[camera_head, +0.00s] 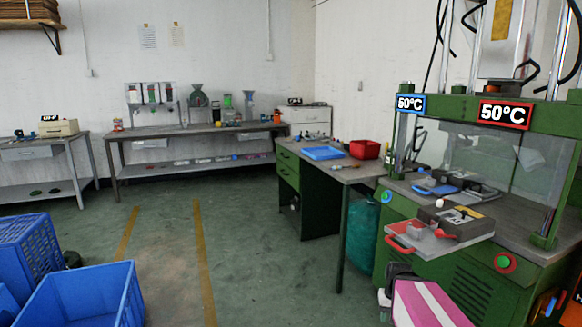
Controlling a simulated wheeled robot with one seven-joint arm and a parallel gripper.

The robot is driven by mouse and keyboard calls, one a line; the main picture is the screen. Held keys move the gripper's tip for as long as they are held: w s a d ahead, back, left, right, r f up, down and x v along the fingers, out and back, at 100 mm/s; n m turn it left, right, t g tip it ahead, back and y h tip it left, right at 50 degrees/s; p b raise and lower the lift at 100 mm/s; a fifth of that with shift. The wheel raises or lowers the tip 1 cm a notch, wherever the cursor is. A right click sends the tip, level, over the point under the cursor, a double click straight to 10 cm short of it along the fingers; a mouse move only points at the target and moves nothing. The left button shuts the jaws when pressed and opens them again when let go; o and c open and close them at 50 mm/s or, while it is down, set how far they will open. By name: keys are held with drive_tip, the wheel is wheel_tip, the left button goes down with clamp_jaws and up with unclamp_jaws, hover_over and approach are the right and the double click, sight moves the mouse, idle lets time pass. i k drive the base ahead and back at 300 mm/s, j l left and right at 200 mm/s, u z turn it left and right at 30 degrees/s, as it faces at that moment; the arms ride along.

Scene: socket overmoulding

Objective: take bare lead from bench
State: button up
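The green bench (375,169) stands right of the middle, beside the press. A blue tray (322,153) and a red bin (364,149) are on its top. Small dark items (341,167) lie in front of them, too small to tell apart. I cannot make out a bare lead for certain.
The green moulding press (435,245), with two 50°C displays, stands at the right; a mould block (462,219) sits at its front. Long benches (150,133) line the back wall. Blue crates (80,290) stand front left. Green floor (170,240) between is clear.

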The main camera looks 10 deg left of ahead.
sight(336, 169)
drive_tip(key=i+j+u, duration=0.25)
drive_tip(key=u, duration=0.2)
drive_tip(key=i+u, duration=0.4)
drive_tip(key=i+j+z, duration=0.15)
drive_tip(key=i+z, duration=0.15)
drive_tip(key=i, duration=0.15)
drive_tip(key=i+j+z, duration=0.25)
drive_tip(key=i, duration=0.15)
drive_tip(key=i+j+z, duration=0.2)
drive_tip(key=z, duration=0.15)
drive_tip(key=i+j+z, duration=0.4)
drive_tip(key=z, duration=0.2)
drive_tip(key=i+l, duration=0.25)
